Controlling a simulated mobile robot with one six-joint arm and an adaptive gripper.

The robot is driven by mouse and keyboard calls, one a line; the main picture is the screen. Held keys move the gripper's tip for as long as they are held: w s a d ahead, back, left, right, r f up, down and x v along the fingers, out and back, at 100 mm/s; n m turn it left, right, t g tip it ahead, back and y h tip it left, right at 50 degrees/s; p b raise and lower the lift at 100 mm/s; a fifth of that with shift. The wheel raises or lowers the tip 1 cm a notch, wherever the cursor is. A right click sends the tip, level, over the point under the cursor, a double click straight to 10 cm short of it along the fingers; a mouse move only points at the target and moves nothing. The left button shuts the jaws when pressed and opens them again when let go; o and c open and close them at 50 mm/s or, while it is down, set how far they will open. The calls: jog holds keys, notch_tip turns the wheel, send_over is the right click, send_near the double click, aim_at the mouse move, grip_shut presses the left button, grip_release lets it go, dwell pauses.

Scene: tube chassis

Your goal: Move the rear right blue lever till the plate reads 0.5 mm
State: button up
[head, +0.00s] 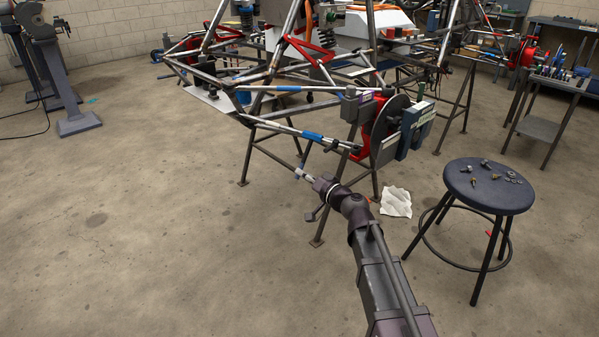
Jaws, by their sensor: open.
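The tube chassis (262,68) stands on trestles at the upper middle. Blue sections show on two rods running to the near hub: an upper blue section (288,88) and a lower blue section (312,136). I cannot tell which is the rear right lever. A flat grey plate with a blue block (406,130) is mounted at the hub beside a disc and red upright. Its reading is too small to make out. My gripper (301,172) is open, empty and below the lower rod in the picture, apparently apart from it.
A dark stool (488,185) with small hardware on top stands at the right. A crumpled white cloth (396,202) lies on the floor near a trestle leg (328,212). A tool cart (553,85) is at the far right.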

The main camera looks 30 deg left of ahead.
jog(key=shift+x, duration=1.3)
jog(key=shift+c, duration=0.2)
grip_shut()
